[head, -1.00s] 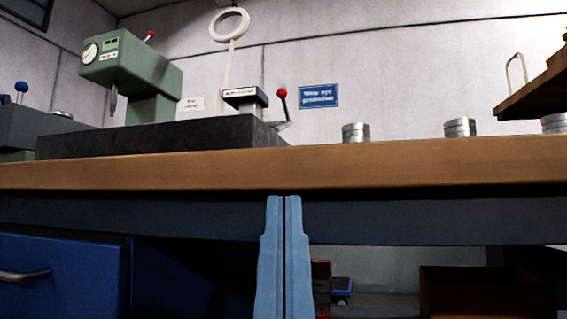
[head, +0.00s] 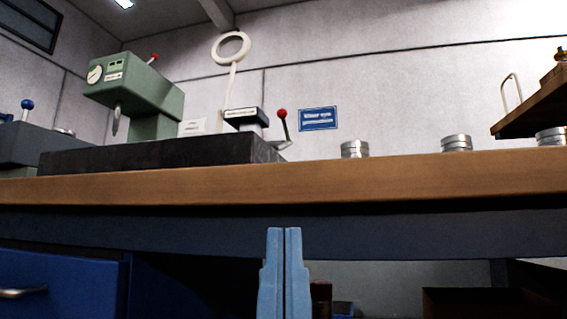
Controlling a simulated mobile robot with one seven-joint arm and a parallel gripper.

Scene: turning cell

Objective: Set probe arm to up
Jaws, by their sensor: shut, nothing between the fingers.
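A small labelled box (head: 243,119) stands on the black surface plate on the bench. A bent grey lever with a red ball knob (head: 281,113) is at its right side, its knob end pointing up. A green machine (head: 137,90) to the left has a dial, a downward spindle and a short red-tipped lever (head: 153,58) on top. I cannot read the labels to tell which part is the probe arm. My gripper (head: 284,230) is shut and empty, its blue fingers pointing up in front of the bench's front, below the tabletop edge and apart from both levers.
The wooden bench edge (head: 400,181) crosses the view. The black plate (head: 150,156) carries the box and machine. Several silver discs stand in stacks (head: 354,149) on the right. A wooden shelf (head: 535,108) juts in at far right. A white ring lamp (head: 231,47) stands behind.

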